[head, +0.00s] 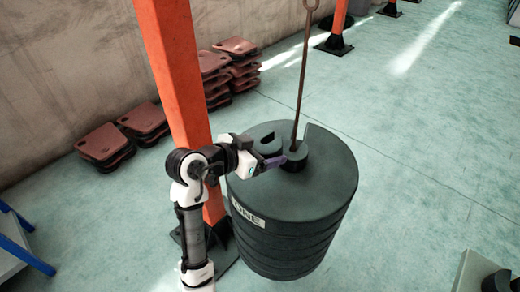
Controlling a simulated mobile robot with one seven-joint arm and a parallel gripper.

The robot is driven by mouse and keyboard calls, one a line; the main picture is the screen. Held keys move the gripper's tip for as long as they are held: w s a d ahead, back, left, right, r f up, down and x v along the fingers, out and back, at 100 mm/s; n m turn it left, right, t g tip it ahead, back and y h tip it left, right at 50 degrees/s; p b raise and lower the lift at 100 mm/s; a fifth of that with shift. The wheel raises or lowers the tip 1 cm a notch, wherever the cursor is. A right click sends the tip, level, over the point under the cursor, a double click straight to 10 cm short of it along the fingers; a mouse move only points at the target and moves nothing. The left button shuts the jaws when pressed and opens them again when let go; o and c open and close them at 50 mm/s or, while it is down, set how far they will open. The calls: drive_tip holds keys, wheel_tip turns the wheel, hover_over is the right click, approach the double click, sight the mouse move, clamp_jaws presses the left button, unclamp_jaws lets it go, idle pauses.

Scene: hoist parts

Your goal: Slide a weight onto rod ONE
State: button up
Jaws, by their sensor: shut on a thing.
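A rusty hanging rod (301,85) comes down to the top of a large dark green stack of discs (300,205) with a pale label reading ONE (248,213). A small dark green weight (297,158) is at the rod's foot, on or just above the stack's top. My gripper (277,162) reaches in from the left and is shut on this weight. The rod's lower end meets the small weight in the picture; I cannot tell whether it is inside the weight's slot. The gripper hides part of the weight's left side.
An orange post (173,65) stands close behind my arm. Reddish-brown plates (107,145) are piled along the wall. Another dark weight (497,283) sits on a pale stand at the bottom right. A blue-framed table (25,243) is at the left.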

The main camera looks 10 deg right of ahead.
sight(293, 145)
drive_tip(key=w+d+f+p, duration=0.1)
drive_tip(key=w+d, duration=0.3)
drive_tip(key=d, duration=0.5)
drive_tip(key=shift+w, duration=0.4)
idle(1.4)
drive_tip(key=shift+w+d, duration=0.1)
idle(0.4)
drive_tip(key=shift+f, duration=0.25)
drive_tip(key=shift+f+b, duration=1.1)
drive_tip(key=shift+f+b, duration=0.3)
drive_tip(key=shift+b, duration=0.05)
idle(0.7)
drive_tip(key=o, duration=2)
drive_tip(key=shift+c, duration=0.2)
drive_tip(key=shift+o, duration=0.2)
drive_tip(key=shift+f, duration=0.3)
drive_tip(key=shift+s+a+r+b, duration=0.25)
drive_tip(key=shift+s+a, duration=0.65)
drive_tip(key=shift+a, duration=0.7)
drive_tip(key=shift+s+a+r+b, duration=0.25)
drive_tip(key=shift+s+a, duration=0.65)
drive_tip(key=shift+a, duration=0.75)
drive_tip(key=shift+s+a+r+b, duration=0.15)
drive_tip(key=shift+s+a+b, duration=0.2)
drive_tip(key=shift+s+a, duration=0.9)
